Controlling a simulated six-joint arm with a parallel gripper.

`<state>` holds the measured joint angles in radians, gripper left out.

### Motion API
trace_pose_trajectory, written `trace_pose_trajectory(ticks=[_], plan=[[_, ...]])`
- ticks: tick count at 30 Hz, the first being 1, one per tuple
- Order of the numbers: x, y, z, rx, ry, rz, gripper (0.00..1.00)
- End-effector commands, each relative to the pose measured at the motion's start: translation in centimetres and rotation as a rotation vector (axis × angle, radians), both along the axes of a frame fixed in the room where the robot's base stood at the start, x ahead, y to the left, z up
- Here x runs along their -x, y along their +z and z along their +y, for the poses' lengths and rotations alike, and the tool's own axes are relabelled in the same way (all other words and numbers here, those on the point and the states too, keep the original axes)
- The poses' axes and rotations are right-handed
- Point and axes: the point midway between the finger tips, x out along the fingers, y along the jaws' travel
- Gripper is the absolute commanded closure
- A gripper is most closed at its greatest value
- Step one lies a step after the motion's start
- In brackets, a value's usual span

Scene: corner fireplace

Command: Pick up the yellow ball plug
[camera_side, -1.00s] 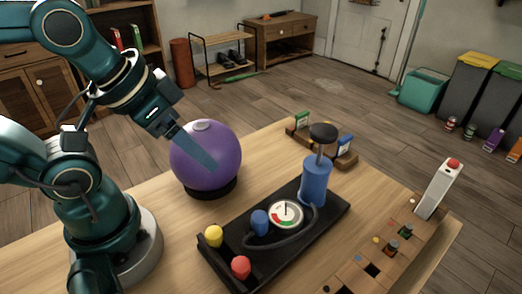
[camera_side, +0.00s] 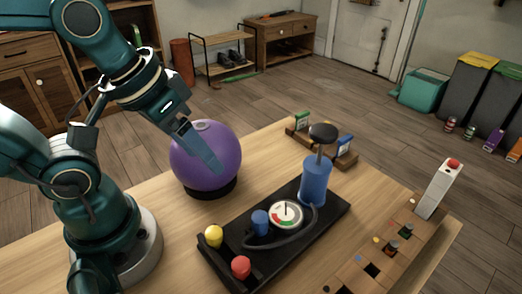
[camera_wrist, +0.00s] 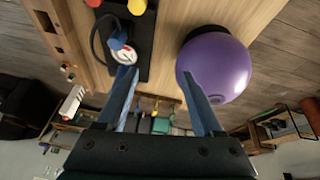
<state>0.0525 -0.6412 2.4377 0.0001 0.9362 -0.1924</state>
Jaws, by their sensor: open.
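The yellow ball plug (camera_side: 213,236) stands upright at the near left end of a black tray (camera_side: 228,268). In the wrist view the yellow ball plug (camera_wrist: 137,6) shows at the top edge, partly cut off. My gripper (camera_side: 215,166) is open and empty. It is above the table, in front of the purple ball (camera_side: 190,170) in the side view, higher than the plug and apart from it. In the wrist view my gripper's fingers (camera_wrist: 160,74) are spread, with the purple ball (camera_wrist: 218,62) by the right finger.
The tray also holds a red plug (camera_side: 241,267), a blue plug (camera_side: 260,223), a round gauge (camera_side: 286,213) with a hose, and a tall blue pump (camera_side: 315,180). A wooden slotted board (camera_side: 395,240) lies on the right. Bare table lies left of the tray.

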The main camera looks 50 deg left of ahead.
Motion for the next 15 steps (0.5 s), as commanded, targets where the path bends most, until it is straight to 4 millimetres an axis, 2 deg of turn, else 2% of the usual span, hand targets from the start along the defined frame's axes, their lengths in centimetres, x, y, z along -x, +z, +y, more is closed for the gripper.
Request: trace_pose_trajectory(ticks=[9, 15], plan=[[1.0, -3.6, -4.2, -0.003, -0.051, 0.314, 0.32], [2.0, -5.1, -5.4, -0.045, -0.125, 0.401, 0.32]])
